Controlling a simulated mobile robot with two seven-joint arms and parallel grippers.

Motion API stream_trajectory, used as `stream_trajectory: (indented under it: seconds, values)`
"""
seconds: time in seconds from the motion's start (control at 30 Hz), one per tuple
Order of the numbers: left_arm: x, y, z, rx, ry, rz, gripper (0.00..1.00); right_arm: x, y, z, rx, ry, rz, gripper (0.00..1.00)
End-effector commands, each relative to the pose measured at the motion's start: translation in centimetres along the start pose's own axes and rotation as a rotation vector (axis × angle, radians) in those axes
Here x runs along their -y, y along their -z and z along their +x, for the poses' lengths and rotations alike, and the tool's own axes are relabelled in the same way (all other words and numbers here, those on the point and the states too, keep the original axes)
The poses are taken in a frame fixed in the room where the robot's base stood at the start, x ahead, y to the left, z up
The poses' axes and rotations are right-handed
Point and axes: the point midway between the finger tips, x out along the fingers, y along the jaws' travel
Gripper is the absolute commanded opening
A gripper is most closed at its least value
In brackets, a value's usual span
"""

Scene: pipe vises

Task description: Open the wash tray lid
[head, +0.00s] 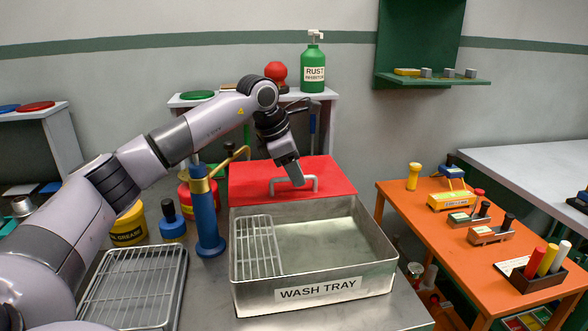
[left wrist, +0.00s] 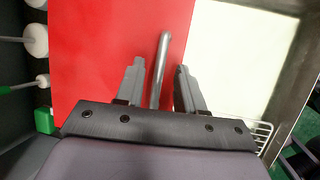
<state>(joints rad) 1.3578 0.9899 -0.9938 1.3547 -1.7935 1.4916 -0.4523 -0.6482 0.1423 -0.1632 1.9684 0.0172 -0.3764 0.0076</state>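The wash tray (head: 318,289) is a metal box with a label on its front wall. Its front part is uncovered and shows its pale floor. The red lid (head: 245,180) lies at the tray's back side; I cannot tell its exact tilt. The lid carries a grey bar handle (head: 314,185). My left gripper (head: 298,182) is at this handle. In the left wrist view the fingers (left wrist: 160,88) are apart, with the handle bar (left wrist: 161,62) between them and gaps on both sides. The lid (left wrist: 100,60) fills the left there. My right gripper is not seen.
A wire rack (head: 257,248) sits in the tray's left part. A blue pump-like stand (head: 207,215) and a drying rack (head: 135,285) are to the left. A green bottle (head: 313,70) stands on the shelf behind. An orange table (head: 440,240) is at right.

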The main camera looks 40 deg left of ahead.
Motion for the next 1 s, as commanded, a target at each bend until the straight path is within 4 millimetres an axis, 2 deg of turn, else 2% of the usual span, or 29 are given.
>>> stream_trajectory:
  seconds: [0.23,0.5,0.63,1.0]
  values:
    - [-0.1,0.0,-0.8,0.001,-0.002,0.0,0.38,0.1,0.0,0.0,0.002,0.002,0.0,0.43]
    - [0.0,-0.1,-5.1,0.003,-0.002,0.0,0.38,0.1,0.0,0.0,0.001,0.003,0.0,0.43]
    - [0.0,-0.1,-6.6,0.002,-0.002,0.0,0.38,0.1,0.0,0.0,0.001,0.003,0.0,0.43]
    - [0.0,0.0,-7.2,0.0,0.0,0.0,0.38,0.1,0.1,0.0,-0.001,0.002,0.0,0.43]
